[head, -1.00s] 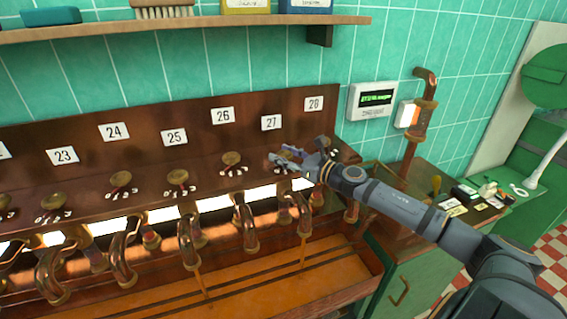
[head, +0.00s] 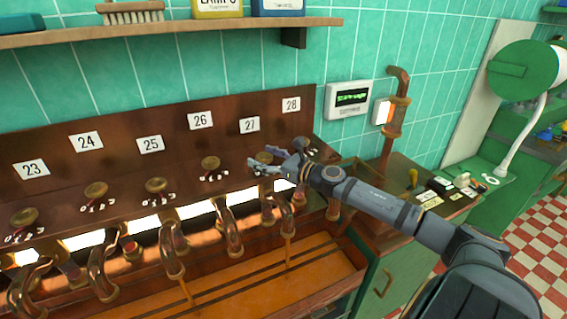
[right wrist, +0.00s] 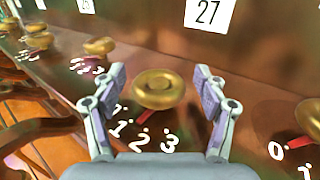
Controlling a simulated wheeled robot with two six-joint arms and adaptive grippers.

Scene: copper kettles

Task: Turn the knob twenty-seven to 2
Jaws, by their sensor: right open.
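Knob twenty-seven is a round brass knob (right wrist: 158,88) below the white label 27 (right wrist: 209,12). In the head view the label 27 (head: 250,125) is on the dark copper panel, and the knob (head: 263,157) is partly covered by my right gripper. My right gripper (right wrist: 160,80) is open, with one finger on each side of the knob and gaps visible between. My left gripper is not in view.
Knob 28 (head: 304,143) is close on the right and knob 26 (head: 210,163) on the left. Copper spouts (head: 228,235) hang below, above an orange trough (head: 250,285). A shelf (head: 200,28) runs above. A display box (head: 347,98) is on the tiled wall.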

